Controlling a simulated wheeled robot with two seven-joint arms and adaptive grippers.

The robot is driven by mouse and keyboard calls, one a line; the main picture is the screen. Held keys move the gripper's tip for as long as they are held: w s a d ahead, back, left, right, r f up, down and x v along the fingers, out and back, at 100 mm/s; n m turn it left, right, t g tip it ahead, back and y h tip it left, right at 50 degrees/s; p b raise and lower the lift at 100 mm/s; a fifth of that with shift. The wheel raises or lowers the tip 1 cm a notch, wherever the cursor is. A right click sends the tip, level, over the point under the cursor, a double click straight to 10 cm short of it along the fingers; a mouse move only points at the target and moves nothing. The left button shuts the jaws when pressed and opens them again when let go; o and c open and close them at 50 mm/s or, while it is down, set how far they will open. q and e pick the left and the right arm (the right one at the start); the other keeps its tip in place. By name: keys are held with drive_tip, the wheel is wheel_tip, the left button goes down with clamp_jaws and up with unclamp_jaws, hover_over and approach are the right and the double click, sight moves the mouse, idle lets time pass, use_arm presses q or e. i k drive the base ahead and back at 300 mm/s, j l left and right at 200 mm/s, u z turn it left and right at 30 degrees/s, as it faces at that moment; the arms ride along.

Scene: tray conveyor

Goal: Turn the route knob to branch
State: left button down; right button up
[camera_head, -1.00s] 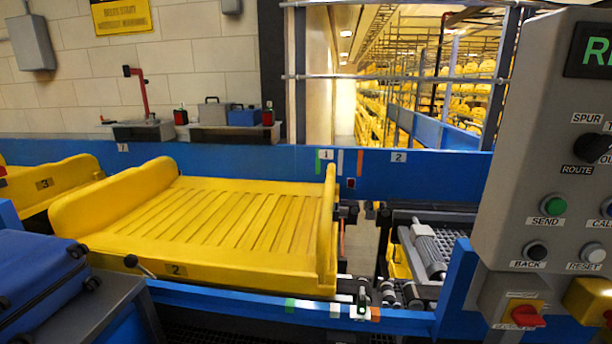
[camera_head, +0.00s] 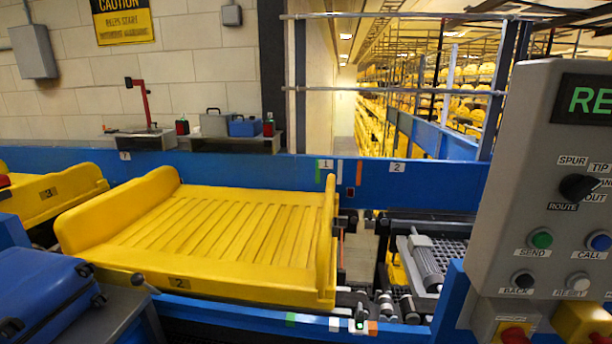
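The route knob (camera_head: 578,187) is a black rotary knob on the grey control panel (camera_head: 490,215) at the right. Labels around it read SPUR, TIP and OUT, with another partly cut off by the picture edge, and ROUTE below. I cannot tell exactly which label its pointer faces. No label reading "branch" shows in full. Neither of my grippers is in view.
Below the knob are a green SEND button (camera_head: 541,239), a blue CALL button (camera_head: 600,241), a black BACK button (camera_head: 524,278) and a pale RESET button (camera_head: 578,282). A yellow tray (camera_head: 215,228) sits on the blue-railed conveyor. A blue suitcase (camera_head: 40,290) lies at lower left.

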sight(575, 187)
drive_tip(key=z, duration=1.6)
